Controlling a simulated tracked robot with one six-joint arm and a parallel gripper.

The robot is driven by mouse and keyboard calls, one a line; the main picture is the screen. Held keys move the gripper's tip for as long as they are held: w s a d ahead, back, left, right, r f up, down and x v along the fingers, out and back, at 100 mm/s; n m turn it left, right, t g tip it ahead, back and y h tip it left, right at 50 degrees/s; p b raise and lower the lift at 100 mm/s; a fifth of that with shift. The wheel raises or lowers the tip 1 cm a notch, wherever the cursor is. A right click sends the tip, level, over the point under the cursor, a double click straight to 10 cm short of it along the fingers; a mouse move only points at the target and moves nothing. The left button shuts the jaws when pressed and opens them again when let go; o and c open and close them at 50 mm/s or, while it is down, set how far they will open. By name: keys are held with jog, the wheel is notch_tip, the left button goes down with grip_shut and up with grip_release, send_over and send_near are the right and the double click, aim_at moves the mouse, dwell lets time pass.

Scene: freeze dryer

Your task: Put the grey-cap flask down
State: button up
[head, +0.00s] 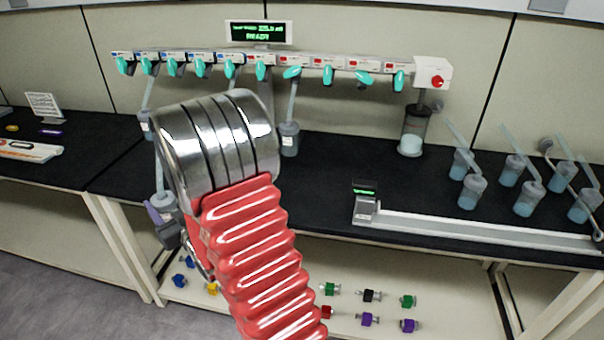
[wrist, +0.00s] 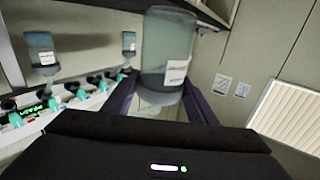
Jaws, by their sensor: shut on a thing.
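My gripper (head: 168,224) is in front of the bench edge at left in the head view, partly hidden by my arm. In the wrist view its purple fingers (wrist: 160,100) are shut on the flask (wrist: 168,48), a blue-grey translucent vessel with a white label. The pale grey part between the fingers looks like its cap. The wrist picture is upside down, so which way up the flask is cannot be read from it alone. In the head view only a small part of the held flask (head: 163,201) shows beside my arm.
A manifold (head: 265,58) with teal valves spans the wall; flasks hang from it at left (head: 146,127) and middle (head: 289,140). A small balance (head: 366,207) with a long rail stands on the black bench (head: 335,170). Several tubed flasks (head: 472,192) stand right. Coloured fittings lie on the lower shelf.

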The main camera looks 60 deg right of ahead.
jog(key=s+d+r+m+g+h, duration=0.1)
jog(key=s+d+h, duration=0.1)
jog(key=s+d, duration=0.4)
jog(key=s+d+r+m+g+h, duration=0.1)
jog(key=s+d, duration=0.5)
jog(key=d, duration=1)
jog(key=s+d+r+m+g+h, duration=0.1)
jog(key=s+d, duration=0.5)
jog(key=d, duration=0.6)
notch_tip(320, 180, up, 2)
jog(key=m+h, duration=0.1)
jog(key=h, duration=0.2)
jog(key=shift+s+r, duration=0.15)
jog(key=shift+r, duration=0.1)
jog(key=shift+f, duration=0.1)
jog(key=shift+f, duration=2.85)
jog(key=shift+f, duration=0.1)
jog(key=shift+f, duration=1.95)
jog(key=shift+f, duration=0.15)
jog(key=o, duration=1.2)
jog(key=shift+c, duration=0.2)
